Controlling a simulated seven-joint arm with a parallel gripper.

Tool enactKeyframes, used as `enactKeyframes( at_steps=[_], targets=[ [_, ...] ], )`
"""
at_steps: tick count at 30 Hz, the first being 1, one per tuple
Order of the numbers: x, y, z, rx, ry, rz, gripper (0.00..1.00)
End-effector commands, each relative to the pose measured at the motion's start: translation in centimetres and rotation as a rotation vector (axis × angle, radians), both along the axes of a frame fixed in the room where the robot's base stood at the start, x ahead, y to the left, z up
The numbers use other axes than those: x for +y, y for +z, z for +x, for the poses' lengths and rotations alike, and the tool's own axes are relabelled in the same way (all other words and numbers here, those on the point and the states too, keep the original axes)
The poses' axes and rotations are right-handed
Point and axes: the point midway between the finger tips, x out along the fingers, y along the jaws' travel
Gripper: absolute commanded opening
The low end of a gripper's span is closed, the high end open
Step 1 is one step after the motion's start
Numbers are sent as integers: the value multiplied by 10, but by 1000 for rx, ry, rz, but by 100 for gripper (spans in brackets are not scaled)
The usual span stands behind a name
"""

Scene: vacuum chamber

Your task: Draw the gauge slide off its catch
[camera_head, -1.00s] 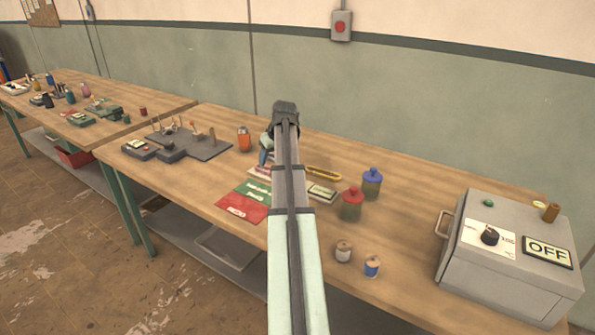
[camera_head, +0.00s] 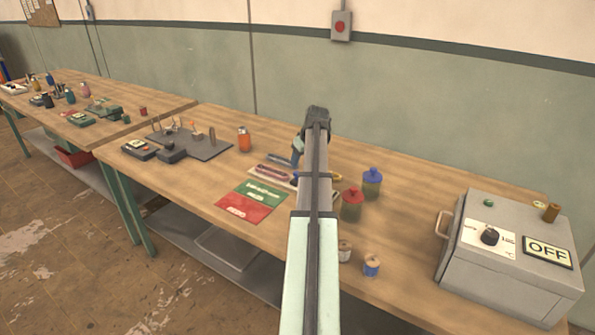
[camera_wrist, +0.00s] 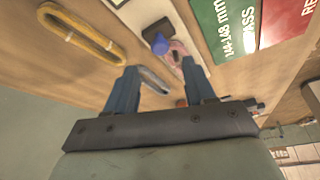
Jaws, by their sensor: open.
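My gripper (camera_head: 297,158) is over the middle of the near bench in the head view, partly behind my arm. In the wrist view my gripper (camera_wrist: 158,66) has its two blue fingers apart, with nothing clearly held. A grey elongated piece (camera_wrist: 153,80) shows between the fingers; I cannot tell if they touch it. Beside it is a pink piece (camera_wrist: 176,52) on a pale base, with a blue rounded end (camera_wrist: 157,42) over it. I cannot tell for certain which part is the gauge slide or its catch. A green and red card (camera_head: 252,200) lies beside them, reading "144-148 mm" and "PASS" in the wrist view.
A yellow loop (camera_wrist: 80,33) lies near the fingers. Red-lidded (camera_head: 351,206) and blue-lidded (camera_head: 372,183) jars and two spools (camera_head: 371,266) stand right of my arm. A grey box (camera_head: 510,262) marked OFF is at far right. A dark board (camera_head: 205,148) with pegs lies left.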

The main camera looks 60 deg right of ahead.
Motion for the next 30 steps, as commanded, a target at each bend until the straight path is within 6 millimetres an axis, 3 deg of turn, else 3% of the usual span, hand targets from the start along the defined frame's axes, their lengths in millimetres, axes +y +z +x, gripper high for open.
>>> enactKeyframes(
  at_steps=[6,12,26,30],
  targets=[
    [-5,-34,14,1,0,1,54],
    [-9,-54,22,0,0,0,54],
    [-10,-64,25,0,0,0,54],
    [-10,-64,25,0,0,0,44]
  ],
)
